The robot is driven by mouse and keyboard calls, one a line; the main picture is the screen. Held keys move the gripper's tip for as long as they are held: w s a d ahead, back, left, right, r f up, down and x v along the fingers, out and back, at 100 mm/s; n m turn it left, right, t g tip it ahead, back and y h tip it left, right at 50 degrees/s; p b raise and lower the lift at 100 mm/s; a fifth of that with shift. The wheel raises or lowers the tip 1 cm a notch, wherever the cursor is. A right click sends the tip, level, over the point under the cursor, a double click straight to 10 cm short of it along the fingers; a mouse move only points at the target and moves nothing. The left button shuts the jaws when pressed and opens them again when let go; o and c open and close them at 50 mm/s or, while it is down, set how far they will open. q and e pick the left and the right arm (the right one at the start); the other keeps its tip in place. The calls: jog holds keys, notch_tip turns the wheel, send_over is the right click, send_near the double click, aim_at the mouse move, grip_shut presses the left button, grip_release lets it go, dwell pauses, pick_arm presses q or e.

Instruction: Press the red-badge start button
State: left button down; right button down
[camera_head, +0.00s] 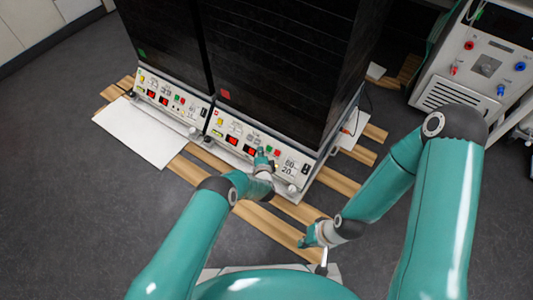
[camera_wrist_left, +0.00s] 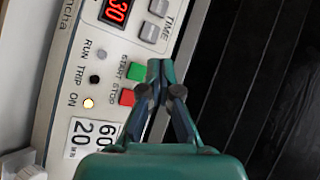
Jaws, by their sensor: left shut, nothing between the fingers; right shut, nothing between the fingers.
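The right shaker unit carries a red badge (camera_head: 225,94) on its dark front. Its white control panel (camera_head: 234,131) is below. In the left wrist view the green START button (camera_wrist_left: 137,71) sits above the red STOP button (camera_wrist_left: 127,97). My left gripper (camera_head: 262,152) is shut and empty at this panel. In the left wrist view its fingertips (camera_wrist_left: 160,64) are just right of the START button; I cannot tell whether they touch anything. My right gripper (camera_head: 307,240) is shut and empty, low over the pallet slats, away from the panel.
A left shaker unit with a green badge (camera_head: 141,53) stands beside it, with its own panel (camera_head: 160,98). Wooden slats (camera_head: 281,226) and a white board (camera_head: 143,133) lie in front. A white instrument (camera_head: 474,68) stands at the right. Grey floor is clear at the left.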

aim_at(269, 148)
pick_arm(q)
jog(key=f+b, duration=0.1)
jog(key=w+d+f+b, duration=0.1)
jog(key=b, duration=0.1)
jog(key=shift+w+d+f, duration=0.1)
jog(key=shift+w+f, duration=0.05)
jog(key=shift+w, duration=0.15)
jog(key=shift+w+d+f+b, duration=0.15)
jog(key=shift+w+d+b, duration=0.2)
jog(key=shift+b, duration=0.5)
jog(key=shift+a, duration=0.1)
dwell(0.4)
jog(key=shift+w+d+f+b, duration=0.2)
jog(key=shift+b, duration=0.55)
